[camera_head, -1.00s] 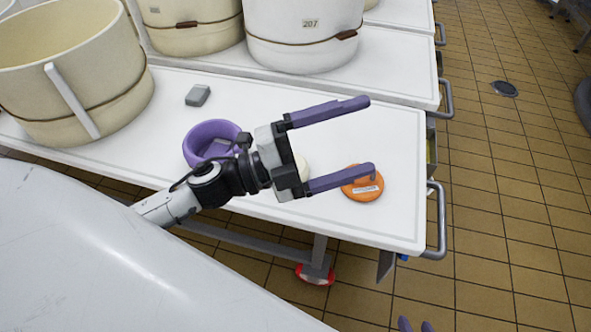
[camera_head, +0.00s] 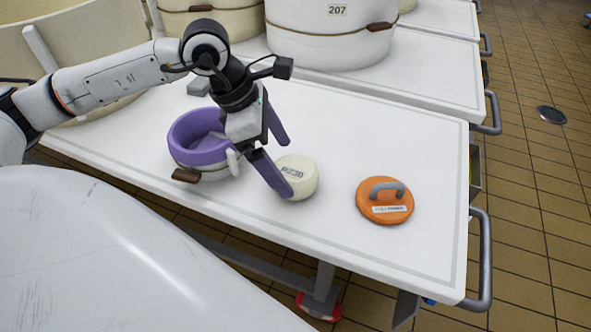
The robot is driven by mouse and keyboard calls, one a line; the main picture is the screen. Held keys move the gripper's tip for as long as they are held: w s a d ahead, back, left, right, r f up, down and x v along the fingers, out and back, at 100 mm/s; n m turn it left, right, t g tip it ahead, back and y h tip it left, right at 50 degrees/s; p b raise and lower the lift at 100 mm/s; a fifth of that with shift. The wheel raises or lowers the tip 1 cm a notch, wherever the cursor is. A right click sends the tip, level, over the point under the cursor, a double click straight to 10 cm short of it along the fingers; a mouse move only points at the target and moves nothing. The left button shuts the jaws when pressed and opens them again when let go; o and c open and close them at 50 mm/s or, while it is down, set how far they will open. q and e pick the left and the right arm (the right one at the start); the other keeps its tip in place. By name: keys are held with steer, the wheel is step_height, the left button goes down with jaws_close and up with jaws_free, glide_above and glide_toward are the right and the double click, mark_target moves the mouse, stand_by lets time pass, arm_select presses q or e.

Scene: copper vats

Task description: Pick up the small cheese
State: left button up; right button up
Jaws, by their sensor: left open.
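The small cheese (camera_head: 300,177) is a cream-coloured round with dark lettering on its top. It sits on the white table in the head view, between a purple bowl-like mould and an orange disc. My left gripper (camera_head: 283,168) is open, with its purple fingers pointing down and to the right. The near finger overlaps the left edge of the cheese in the picture, and the far finger is behind it to the upper left. I cannot tell whether a finger touches the cheese. My right gripper is out of view.
The purple mould (camera_head: 196,150) stands left of the cheese, partly behind my gripper. The orange disc with a grey handle (camera_head: 385,207) lies to the right. A white vat marked 207 (camera_head: 330,38) stands behind. The white table (camera_head: 400,125) is clear at back right.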

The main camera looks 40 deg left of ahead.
mark_target(291, 167)
arm_select(q)
steer(key=b+x, duration=0.1)
steer(key=x, duration=0.4)
steer(key=shift+w+d+b, duration=0.25)
steer(key=shift+b, duration=0.1)
steer(key=c, duration=1.4)
